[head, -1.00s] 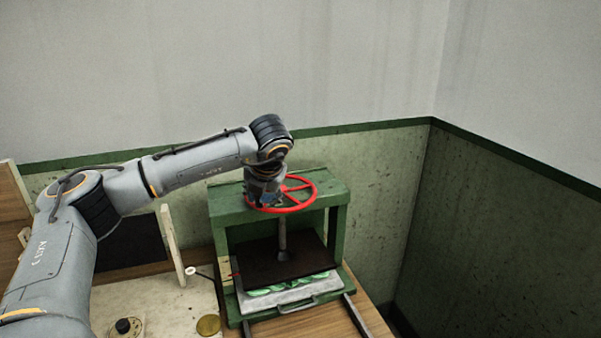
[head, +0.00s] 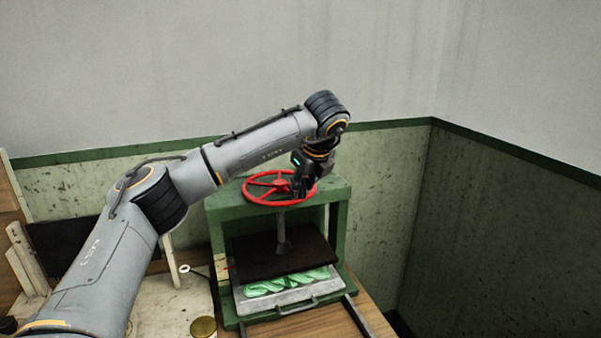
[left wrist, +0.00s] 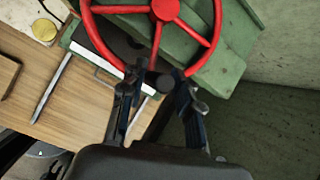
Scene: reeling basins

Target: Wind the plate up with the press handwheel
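The press is a green frame (head: 219,226) with a red handwheel (head: 262,202) on top. Its dark plate (head: 262,263) hangs from a central screw (head: 281,232), above pale green skeins (head: 290,281) on a grey tray (head: 276,306); a gap shows between plate and skeins. My left gripper (head: 304,194) points down at the wheel's right side. In the left wrist view, its fingers (left wrist: 157,88) stand apart at the red rim (left wrist: 211,48), on either side of a dark knob (left wrist: 165,83). Some space shows beside the knob. My right gripper is not in view.
The press stands on a wooden surface (head: 337,322) near the wall corner. A pale worktop with a brass-coloured disc (head: 204,327) lies to the left. Pale upright boards stand further left. The air above the wheel is clear except for my left arm.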

